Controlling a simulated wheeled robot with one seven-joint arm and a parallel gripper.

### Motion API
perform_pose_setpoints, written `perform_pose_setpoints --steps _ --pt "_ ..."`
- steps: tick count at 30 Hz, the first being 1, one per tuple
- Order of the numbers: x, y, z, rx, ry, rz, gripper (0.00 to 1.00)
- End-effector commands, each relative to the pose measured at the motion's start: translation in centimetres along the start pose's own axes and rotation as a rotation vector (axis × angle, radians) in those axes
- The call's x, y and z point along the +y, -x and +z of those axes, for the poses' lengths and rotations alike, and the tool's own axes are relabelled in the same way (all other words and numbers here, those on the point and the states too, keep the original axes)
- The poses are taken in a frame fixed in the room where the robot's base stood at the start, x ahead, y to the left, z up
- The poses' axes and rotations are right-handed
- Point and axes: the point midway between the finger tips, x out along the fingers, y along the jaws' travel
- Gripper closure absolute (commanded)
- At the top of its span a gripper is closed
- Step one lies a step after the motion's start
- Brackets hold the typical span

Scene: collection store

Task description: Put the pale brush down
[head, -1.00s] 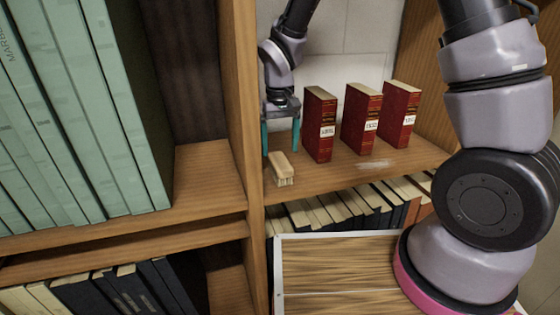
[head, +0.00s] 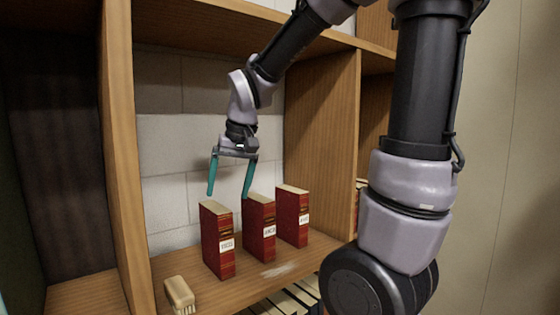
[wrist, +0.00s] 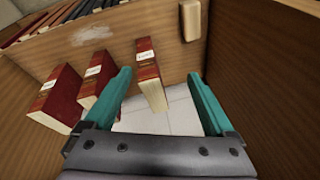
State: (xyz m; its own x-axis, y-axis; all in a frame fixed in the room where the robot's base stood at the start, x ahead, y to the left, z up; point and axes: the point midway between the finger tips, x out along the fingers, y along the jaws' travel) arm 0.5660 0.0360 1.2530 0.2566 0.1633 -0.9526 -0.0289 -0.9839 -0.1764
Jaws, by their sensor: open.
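The pale brush (head: 180,295) lies on the shelf board at the left, near the front edge and close to the upright divider. It also shows in the wrist view (wrist: 190,20), at the top, apart from the fingers. My gripper (head: 229,193) is open and empty, with teal fingers. It hangs above and behind the red books, clear of the brush. In the wrist view my gripper (wrist: 165,95) has its fingers spread, with a red book (wrist: 150,75) showing between them further off.
Three red labelled books stand upright on the shelf (head: 190,262): left (head: 217,240), middle (head: 259,228) and right (head: 292,215). A whitish patch (head: 277,269) marks the board before them. The wooden divider (head: 122,150) stands left of the brush. More books sit below.

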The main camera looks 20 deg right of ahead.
Motion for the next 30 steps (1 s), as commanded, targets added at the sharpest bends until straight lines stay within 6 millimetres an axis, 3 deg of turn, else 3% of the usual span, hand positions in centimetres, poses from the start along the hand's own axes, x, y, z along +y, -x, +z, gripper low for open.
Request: perform_pose_setpoints --steps 1,3,6,10,16,30 --pt "1.5 2.2 0.5 0.050 -0.046 -0.016 0.11" --pt "3.3 4.6 1.5 0.109 -0.099 -0.035 0.11" --pt "5.4 7.5 3.2 0.192 -0.168 -0.057 0.11" --pt "7.1 9.8 5.2 0.277 -0.232 -0.076 0.11" --pt "8.2 11.1 6.8 0.338 -0.276 -0.089 0.11" --pt "8.2 11.2 6.9 0.341 -0.278 -0.090 0.11"
